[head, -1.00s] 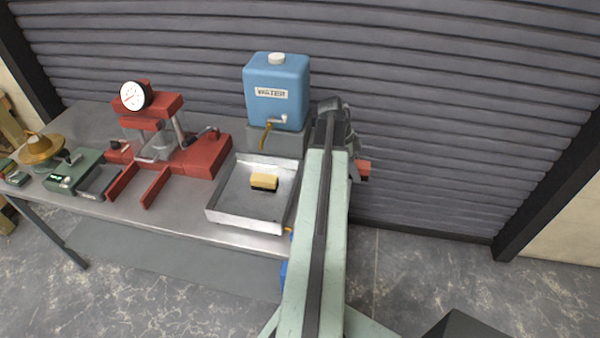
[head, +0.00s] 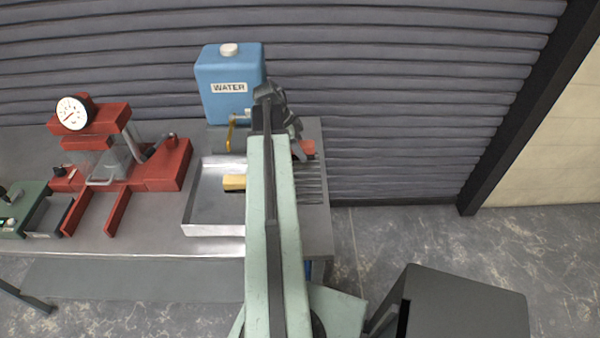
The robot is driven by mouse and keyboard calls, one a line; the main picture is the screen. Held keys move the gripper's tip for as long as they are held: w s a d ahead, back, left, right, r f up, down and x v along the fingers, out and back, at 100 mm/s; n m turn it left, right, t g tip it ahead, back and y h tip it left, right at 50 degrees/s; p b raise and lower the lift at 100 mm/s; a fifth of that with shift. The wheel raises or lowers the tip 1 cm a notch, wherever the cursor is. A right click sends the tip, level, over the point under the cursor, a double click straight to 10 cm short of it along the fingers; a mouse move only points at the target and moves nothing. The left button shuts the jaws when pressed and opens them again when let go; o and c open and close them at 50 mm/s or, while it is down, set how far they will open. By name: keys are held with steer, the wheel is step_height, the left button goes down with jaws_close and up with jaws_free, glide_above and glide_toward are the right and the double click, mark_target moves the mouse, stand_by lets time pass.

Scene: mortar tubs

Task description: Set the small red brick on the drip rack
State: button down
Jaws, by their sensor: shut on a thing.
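The small red brick (head: 308,147) shows at the right side of my gripper (head: 299,151), which is shut on it. The brick appears over the back part of the drip rack (head: 312,187); I cannot tell if it touches it. The rack is a set of dark parallel bars at the right end of the metal table. My arm hides the rack's left side and part of the gripper.
A metal tray (head: 188,212) with a yellow sponge (head: 234,182) lies left of my arm. A blue water tank (head: 229,85) stands behind it. A red press with a dial (head: 165,170) is farther left. The table's right edge is close to the rack.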

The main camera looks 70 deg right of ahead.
mark_target(305, 173)
step_height(305, 173, down, 9)
steer(key=b, duration=0.7)
steer(key=shift+r, duration=0.3)
steer(key=shift+f, duration=0.25)
steer(key=c, duration=0.8)
jaws_free()
steer(key=shift+s+r, duration=0.1)
steer(key=shift+c, duration=0.2)
steer(key=p+v, duration=1)
steer(key=v, duration=0.1)
steer(key=shift+r+p, duration=0.35)
steer(key=shift+r, duration=0.3)
steer(key=shift+w, duration=0.25)
